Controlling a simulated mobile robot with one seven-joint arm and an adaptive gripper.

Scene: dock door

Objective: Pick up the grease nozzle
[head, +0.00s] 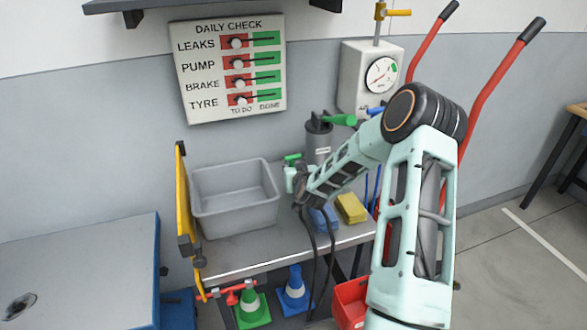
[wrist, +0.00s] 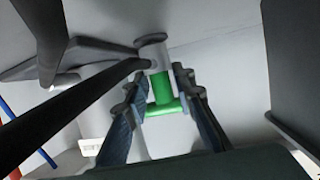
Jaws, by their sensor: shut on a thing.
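My gripper (head: 299,184) is above the bench, at the right end of the grey bin. In the wrist view, my gripper (wrist: 156,88) has its two fingers on either side of a piece with a green T-shaped part and a grey, dark-capped end, which I take as the grease nozzle (wrist: 162,90). The fingers are shut on it. In the head view, a small green part of the nozzle (head: 292,157) shows just above my gripper. The rest of it is hidden by my gripper and wrist.
A grey bin (head: 235,222) stands on the bench (head: 240,262). Blue and yellow sponges (head: 351,208) lie at the right. A yellow upright (head: 183,205) stands at the bench's left end.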

